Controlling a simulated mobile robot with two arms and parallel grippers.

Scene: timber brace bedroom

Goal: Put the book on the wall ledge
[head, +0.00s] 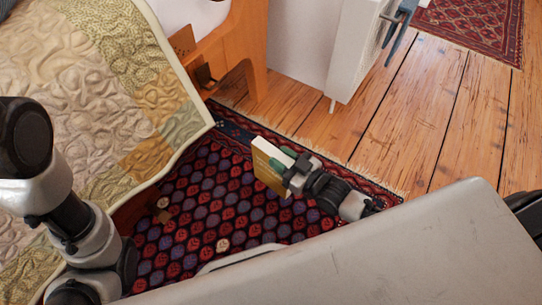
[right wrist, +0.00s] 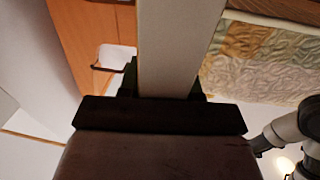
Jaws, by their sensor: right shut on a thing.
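The book (head: 270,168) has a cream and mustard-yellow cover with some green near the gripper. It is held tilted above the patterned rug in the middle of the head view. My right gripper (head: 293,171) is shut on one edge of it. In the right wrist view the book (right wrist: 180,45) shows as a pale grey-beige strip running up from the dark gripper (right wrist: 165,97). My left arm shows at the left of the head view, but I cannot make out its gripper. I cannot pick out the wall ledge in either view.
A quilted bed (head: 85,75) fills the upper left. An orange wooden frame (head: 248,45) and a white cabinet (head: 352,50) stand at the back. A dark red patterned rug (head: 195,205) lies below the book. Plank floor (head: 440,110) is clear to the right.

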